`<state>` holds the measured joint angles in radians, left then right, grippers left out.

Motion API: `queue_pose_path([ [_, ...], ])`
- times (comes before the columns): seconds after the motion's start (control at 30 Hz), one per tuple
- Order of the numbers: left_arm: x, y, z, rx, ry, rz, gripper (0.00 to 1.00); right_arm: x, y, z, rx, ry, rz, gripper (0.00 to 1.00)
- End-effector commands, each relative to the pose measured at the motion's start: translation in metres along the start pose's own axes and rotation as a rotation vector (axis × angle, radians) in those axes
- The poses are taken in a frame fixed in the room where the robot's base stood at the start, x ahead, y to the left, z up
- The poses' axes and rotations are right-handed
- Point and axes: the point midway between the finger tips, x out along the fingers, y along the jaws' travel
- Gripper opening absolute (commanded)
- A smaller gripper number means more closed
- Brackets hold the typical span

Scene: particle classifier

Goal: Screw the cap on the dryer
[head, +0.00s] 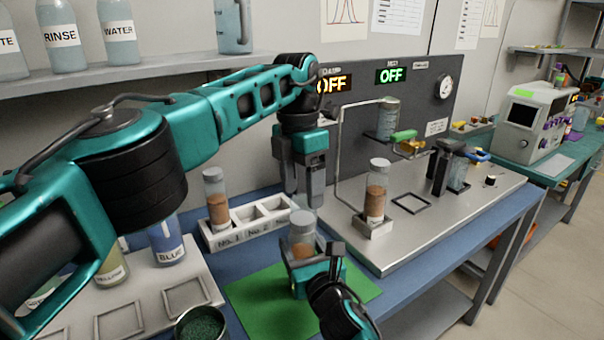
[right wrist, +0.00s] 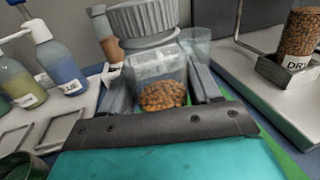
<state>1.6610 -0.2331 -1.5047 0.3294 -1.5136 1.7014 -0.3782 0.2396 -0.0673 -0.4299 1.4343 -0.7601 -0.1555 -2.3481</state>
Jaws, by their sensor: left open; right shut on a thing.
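My right gripper (head: 303,258) is shut on a clear jar (head: 302,238) of brown granules, upright over the green mat. In the right wrist view the jar (right wrist: 160,92) sits between the fingers, with a grey ribbed cap (right wrist: 142,19) on its top. I cannot tell how tightly the cap is seated. My left gripper (head: 303,190) is open, fingers down, just above and behind this jar, and looks empty. A tall clear container of brown granules (head: 377,192) stands upright in a square holder on the metal platform. Its label, partly readable as "DR", shows in the right wrist view (right wrist: 298,63).
A white numbered rack (head: 237,236) holds another granule jar (head: 216,199) at its left. Bottles and square frames fill a tray (head: 150,275) at left. A dark cup (head: 200,325) stands in front. The green mat (head: 250,300) has bare room around the held jar.

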Motion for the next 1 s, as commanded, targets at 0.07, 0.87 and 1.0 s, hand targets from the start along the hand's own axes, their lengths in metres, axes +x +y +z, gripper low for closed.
queue_pose_path([
  [0.07,-0.001,0.000,0.000,-0.139,0.000,0.004,0.70,0.000,0.000,-0.001,0.000,0.003,-0.001,0.00],
  [0.87,-0.014,-0.002,0.000,-1.582,-0.043,0.041,0.70,0.000,0.000,-0.001,0.000,0.002,0.000,0.00],
  [1.0,-0.017,-0.002,0.000,-1.831,-0.059,0.042,0.70,0.000,0.000,-0.001,0.000,0.002,0.000,0.00],
])
